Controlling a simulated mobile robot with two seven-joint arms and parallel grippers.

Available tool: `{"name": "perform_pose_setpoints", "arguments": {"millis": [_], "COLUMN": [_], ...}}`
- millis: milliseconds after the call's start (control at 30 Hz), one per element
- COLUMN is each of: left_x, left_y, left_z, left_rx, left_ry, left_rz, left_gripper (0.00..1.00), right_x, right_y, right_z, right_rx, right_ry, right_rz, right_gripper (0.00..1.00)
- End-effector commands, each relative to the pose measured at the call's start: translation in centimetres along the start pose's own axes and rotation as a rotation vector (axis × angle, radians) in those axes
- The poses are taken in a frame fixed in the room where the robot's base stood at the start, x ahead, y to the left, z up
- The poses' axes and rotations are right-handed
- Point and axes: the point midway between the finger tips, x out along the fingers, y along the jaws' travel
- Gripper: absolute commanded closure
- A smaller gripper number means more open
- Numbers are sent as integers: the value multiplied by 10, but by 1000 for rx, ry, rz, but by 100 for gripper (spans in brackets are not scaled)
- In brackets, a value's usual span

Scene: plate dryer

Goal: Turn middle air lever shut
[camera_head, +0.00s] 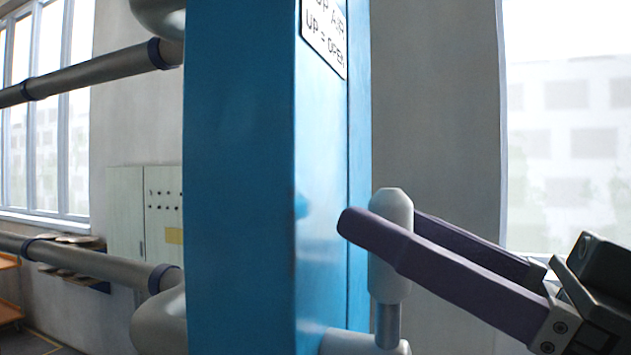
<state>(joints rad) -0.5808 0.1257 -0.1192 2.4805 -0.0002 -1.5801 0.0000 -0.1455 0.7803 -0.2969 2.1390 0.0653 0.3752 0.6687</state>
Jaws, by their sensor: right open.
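The air lever (390,285) is a light grey rounded handle that points up from a grey pivot (365,343) on the side of the blue dryer column (240,180). My right gripper (382,222) comes in from the right. Its two long dark purple fingers pass on either side of the lever's upper part, one in front and one behind. The fingers are open around the handle; I cannot tell whether either touches it. A sign (324,35) above, partly cut off, reads "UP = OPEN". My left gripper is not in view.
Grey pipes (95,72) with dark blue collars join the column's left side. A pale control cabinet (145,215) stands against the wall behind. An orange shelf (9,290) is at the far left. Windows (568,150) are at right and left.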

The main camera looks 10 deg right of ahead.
Motion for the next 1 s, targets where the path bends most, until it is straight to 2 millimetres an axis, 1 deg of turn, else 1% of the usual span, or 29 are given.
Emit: {"name": "perform_pose_setpoints", "arguments": {"millis": [33,133,433,467,1000], "left_x": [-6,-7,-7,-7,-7], "left_y": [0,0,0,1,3], "left_z": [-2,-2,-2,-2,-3], "left_rx": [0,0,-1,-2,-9], "left_ry": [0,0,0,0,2], "left_rz": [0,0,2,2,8], "left_gripper": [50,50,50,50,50], "right_x": [6,10,12,12,11], "right_y": [0,0,-1,-1,-1], "right_z": [-3,-1,1,1,0], "right_rx": [0,1,0,0,0], "right_ry": [2,0,0,0,0], "right_rz": [0,-1,-1,-1,-2], "right_gripper": [37,37,37,39,100]}}
